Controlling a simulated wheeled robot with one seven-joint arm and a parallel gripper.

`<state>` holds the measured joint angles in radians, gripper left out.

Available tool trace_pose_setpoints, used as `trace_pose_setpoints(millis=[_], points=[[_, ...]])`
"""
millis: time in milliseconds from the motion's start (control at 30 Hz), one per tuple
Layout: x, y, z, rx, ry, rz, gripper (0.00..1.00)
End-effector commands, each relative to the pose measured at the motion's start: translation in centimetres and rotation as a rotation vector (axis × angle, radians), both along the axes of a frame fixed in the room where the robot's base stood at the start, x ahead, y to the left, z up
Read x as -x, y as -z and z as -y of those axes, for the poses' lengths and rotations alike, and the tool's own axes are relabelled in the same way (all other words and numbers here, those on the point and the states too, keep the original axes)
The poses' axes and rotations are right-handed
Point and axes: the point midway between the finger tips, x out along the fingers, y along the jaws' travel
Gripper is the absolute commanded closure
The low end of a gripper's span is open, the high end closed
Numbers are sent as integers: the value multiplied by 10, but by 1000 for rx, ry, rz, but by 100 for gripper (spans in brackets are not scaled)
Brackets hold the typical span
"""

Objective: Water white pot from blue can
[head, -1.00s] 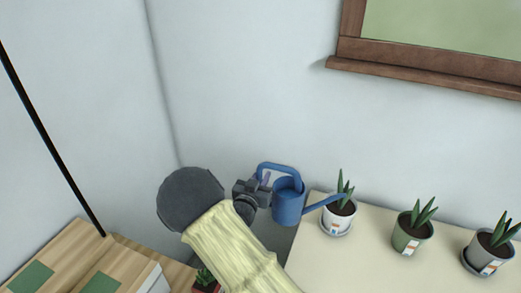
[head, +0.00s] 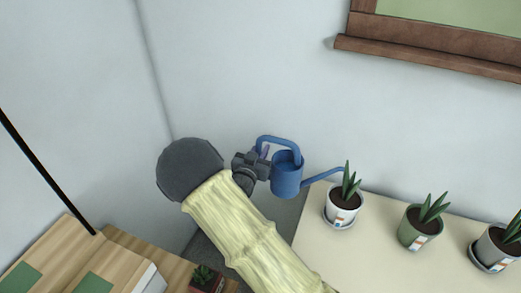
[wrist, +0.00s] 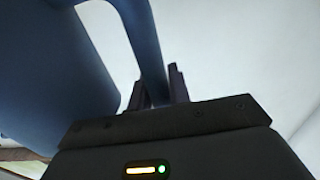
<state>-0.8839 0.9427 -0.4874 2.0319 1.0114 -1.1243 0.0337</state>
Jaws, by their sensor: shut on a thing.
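The blue can (head: 286,178) is held in the air, about upright, left of the cream table's plants. My gripper (head: 264,156) is shut on the can's handle; in the wrist view the fingers (wrist: 161,90) close around the blue handle (wrist: 145,40). The spout points right, and its tip is at the leaves of the white pot (head: 341,214) in the head view; I cannot tell its height above the pot. The white pot holds dark soil and a spiky green plant, and stands on a saucer. No water is visible.
A green pot (head: 419,229) and a grey pot (head: 494,249) stand to the right on the cream table (head: 375,262). A small potted plant (head: 206,279) and cardboard boxes (head: 85,268) are at lower left. A wooden window sill (head: 430,59) juts from the wall above.

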Motion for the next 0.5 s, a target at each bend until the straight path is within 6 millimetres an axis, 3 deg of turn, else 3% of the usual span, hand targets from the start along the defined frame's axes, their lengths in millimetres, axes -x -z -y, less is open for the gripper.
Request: trace_pose_setpoints(millis=[300, 500], points=[[-1, 27, -1, -89, 0, 40, 100], [-1, 30, -1, -115, 0, 52, 100]])
